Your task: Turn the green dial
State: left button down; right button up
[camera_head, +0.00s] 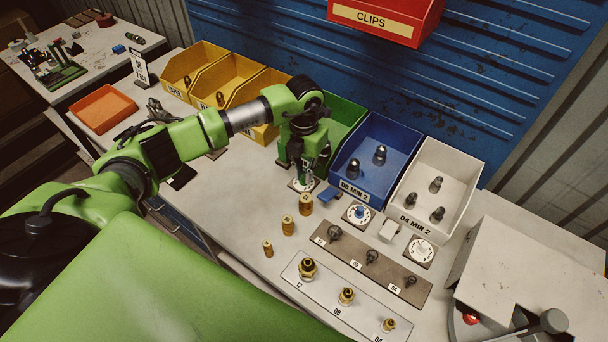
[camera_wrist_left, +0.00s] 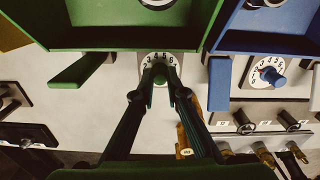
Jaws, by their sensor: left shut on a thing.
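The green dial (camera_wrist_left: 160,78) sits on a white numbered plate in front of the green bin (camera_wrist_left: 130,30). In the left wrist view its knob shows between the fingertips, partly hidden by them. My left gripper (camera_wrist_left: 160,75) is shut on the green dial, reaching down from above. In the head view my left gripper (camera_head: 304,178) hides the knob, and only part of the numbered plate (camera_head: 302,185) shows below it. My right gripper is not in view.
The blue bin (camera_head: 377,155) and its blue dial (camera_head: 358,213) are close on the right, then a white bin (camera_head: 440,180) and white dial (camera_head: 420,250). Brass fittings (camera_head: 305,203) stand just in front. Yellow bins (camera_head: 228,75) are on the left.

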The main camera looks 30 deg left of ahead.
pick_arm(q)
jog(key=m+b, duration=0.2)
jog(key=shift+f+m, duration=0.15)
jog(key=shift+m, duration=0.15)
jog(key=shift+m+b, duration=0.6)
jog(key=shift+b, duration=0.2)
jog(key=shift+r, duration=0.2)
jog(key=c, duration=2)
grip_release()
notch_tip(320, 180, up, 12)
jog(key=shift+r, duration=0.1)
